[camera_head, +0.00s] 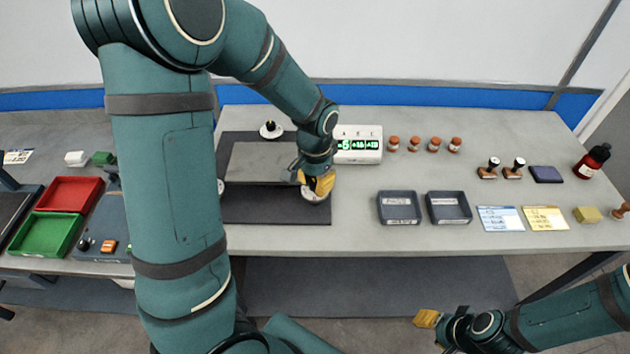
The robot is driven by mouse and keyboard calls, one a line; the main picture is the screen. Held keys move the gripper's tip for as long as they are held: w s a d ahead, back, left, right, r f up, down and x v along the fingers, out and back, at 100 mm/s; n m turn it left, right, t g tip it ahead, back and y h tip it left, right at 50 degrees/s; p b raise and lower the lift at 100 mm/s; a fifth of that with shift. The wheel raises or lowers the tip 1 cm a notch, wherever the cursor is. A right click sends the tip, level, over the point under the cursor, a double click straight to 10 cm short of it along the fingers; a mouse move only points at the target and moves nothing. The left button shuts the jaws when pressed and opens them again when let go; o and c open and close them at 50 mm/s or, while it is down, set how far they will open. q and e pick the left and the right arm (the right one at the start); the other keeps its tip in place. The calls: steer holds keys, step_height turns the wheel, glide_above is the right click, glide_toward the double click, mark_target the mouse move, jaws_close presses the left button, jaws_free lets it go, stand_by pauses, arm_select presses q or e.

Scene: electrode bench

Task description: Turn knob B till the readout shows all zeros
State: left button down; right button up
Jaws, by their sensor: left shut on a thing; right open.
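The readout (359,147) is a white box with green digits on a dark strip. It reads about -5, +16 and +10, though the small digits are hard to make out and my arm covers its left edge. A white round knob (315,197) sits at the right edge of the dark plate. My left gripper (317,186), with yellow fingertips, is shut on this knob from above and hides most of it. Another knob (270,130), black on a white disc, stands behind the plate. A third (221,187) shows partly beside my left arm. Labels are unreadable. My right gripper (428,319) is open and empty before the bench.
A grey block (262,163) lies on the dark plate (270,207). Dark trays (399,222), (449,221), cards, stamps and several small brown-capped jars (414,144) stand to the right. Red (70,193) and green trays (45,233) are at left. The bench between jars and trays is clear.

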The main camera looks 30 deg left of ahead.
mark_target(315, 183)
arm_select(q)
steer(key=shift+n, duration=0.3)
steer(key=shift+n+p, duration=0.6)
steer(key=shift+n, duration=1.9)
steer(key=c, duration=0.7)
jaws_free()
step_height(315, 183, up, 12)
steer(key=shift+s+f, duration=0.1)
